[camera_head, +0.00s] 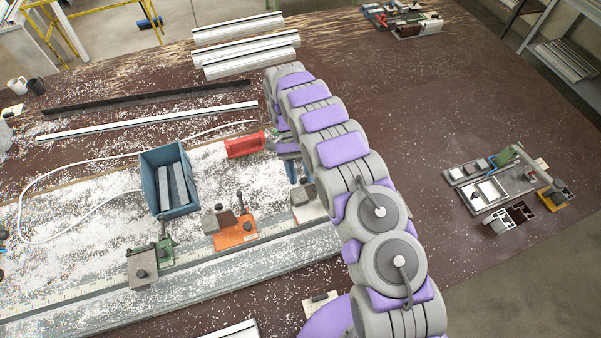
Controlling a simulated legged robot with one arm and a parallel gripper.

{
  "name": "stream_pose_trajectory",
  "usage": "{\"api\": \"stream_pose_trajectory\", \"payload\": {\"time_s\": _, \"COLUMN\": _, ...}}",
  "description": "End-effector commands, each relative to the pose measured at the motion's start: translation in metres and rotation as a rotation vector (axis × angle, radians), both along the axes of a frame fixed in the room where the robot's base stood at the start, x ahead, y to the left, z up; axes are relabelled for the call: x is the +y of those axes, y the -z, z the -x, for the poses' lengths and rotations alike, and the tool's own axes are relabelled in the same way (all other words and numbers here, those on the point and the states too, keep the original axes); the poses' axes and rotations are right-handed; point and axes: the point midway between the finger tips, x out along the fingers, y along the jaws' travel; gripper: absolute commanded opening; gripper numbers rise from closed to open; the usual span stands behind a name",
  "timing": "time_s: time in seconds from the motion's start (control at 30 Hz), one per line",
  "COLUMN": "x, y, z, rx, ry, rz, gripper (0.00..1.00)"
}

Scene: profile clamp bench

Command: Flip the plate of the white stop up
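The white stop (312,212) stands on the rail to the left of my arm, partly hidden by it. A grey plate (302,195) shows on it; its exact tilt is hard to tell.
An orange stop (234,236) and a dark grey stop with green (142,268) stand farther left on the rail (200,282). A blue bin (155,203) with grey bars and a red container (244,146) are behind. Shavings cover the bench.

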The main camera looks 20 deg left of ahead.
Motion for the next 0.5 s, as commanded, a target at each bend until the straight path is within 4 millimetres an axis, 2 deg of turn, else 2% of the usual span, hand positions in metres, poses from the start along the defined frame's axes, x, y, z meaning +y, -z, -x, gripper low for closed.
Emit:
{"api": "stream_pose_trajectory", "payload": {"time_s": 0.17, "x": 0.002, "y": -0.014, "z": 0.0, "rx": -0.002, "ry": -0.002, "rz": -0.001, "gripper": 0.5}}
{"api": "stream_pose_trajectory", "payload": {"time_s": 0.37, "x": 0.001, "y": -0.041, "z": 0.0, "rx": -0.001, "ry": -0.002, "rz": -0.001, "gripper": 0.5}}
{"api": "stream_pose_trajectory", "payload": {"time_s": 0.5, "x": -0.008, "y": -0.036, "z": 0.01, "rx": 0.004, "ry": -0.001, "rz": 0.001, "gripper": 0.5}}
